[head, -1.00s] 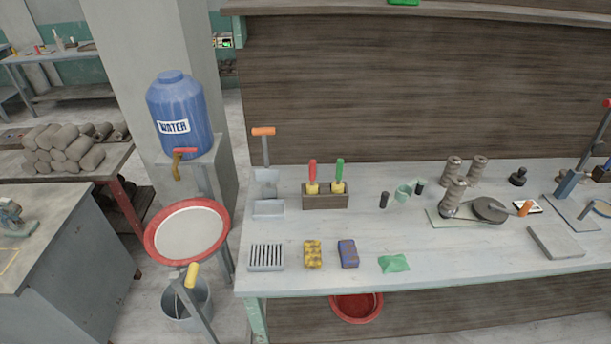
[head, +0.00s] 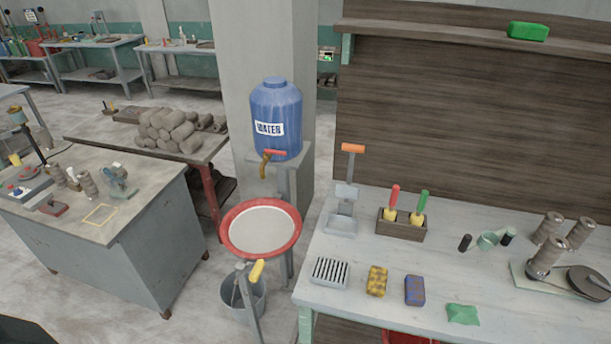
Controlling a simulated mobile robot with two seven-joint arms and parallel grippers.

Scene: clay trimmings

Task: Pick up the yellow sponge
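The yellow sponge (head: 377,281) is a small block with dark blotches. It lies on the grey workbench (head: 345,262) near its front edge. A blue sponge (head: 414,290) with brownish marks lies just to its right, a small gap apart. A slotted grey dish (head: 330,272) sits to its left. Nothing covers the yellow sponge. Neither of my grippers shows in the head view.
A green cloth-like piece (head: 462,314) lies right of the sponges. A wooden holder (head: 401,226) with red and green handled tools stands behind. Left of the bench are a red-rimmed basin (head: 262,230), a bucket (head: 243,297) and a blue water tank (head: 277,118).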

